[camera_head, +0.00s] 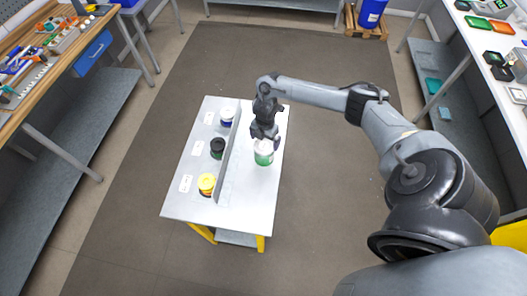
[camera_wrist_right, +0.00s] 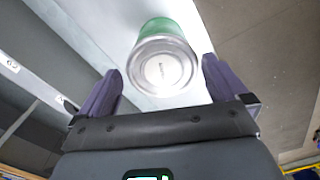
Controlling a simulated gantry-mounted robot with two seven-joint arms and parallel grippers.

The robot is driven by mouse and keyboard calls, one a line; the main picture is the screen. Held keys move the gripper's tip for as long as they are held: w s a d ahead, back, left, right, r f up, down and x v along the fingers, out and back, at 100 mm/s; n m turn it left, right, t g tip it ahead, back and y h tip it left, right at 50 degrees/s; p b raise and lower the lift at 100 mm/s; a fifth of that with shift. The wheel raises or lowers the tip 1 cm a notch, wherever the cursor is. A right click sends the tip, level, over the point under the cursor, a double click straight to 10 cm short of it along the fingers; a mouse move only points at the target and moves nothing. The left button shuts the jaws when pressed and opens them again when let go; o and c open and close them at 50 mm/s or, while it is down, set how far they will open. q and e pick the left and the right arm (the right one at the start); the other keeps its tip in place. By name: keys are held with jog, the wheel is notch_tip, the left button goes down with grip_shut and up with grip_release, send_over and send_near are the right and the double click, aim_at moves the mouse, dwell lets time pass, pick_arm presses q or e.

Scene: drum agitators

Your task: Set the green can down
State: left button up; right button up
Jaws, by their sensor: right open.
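The green can (camera_head: 263,158) with a pale lid stands upright on the table (camera_head: 245,205), to the right of the raised grey divider (camera_head: 229,157). My right gripper (camera_head: 264,138) is right above and behind the can, pointing down. In the right wrist view the can (camera_wrist_right: 166,34) shows its round metal lid toward me, between and just beyond the two spread fingers of the right gripper (camera_wrist_right: 161,68). The fingers are open, with gaps at both sides of the lid. My left gripper is in neither view.
The table's right front surface is clear. Workbenches line both sides; a blue drum (camera_head: 371,13) stands at the back.

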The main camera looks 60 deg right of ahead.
aim_at(264, 145)
jog(key=f, duration=0.3)
jog(key=a+f+p, duration=0.1)
jog(key=shift+s+f, duration=0.1)
jog(key=shift+f, duration=0.3)
jog(key=shift+d+f, duration=0.1)
jog(key=shift+f, duration=0.35)
jog(key=shift+r, duration=0.1)
jog(key=c, duration=1.1)
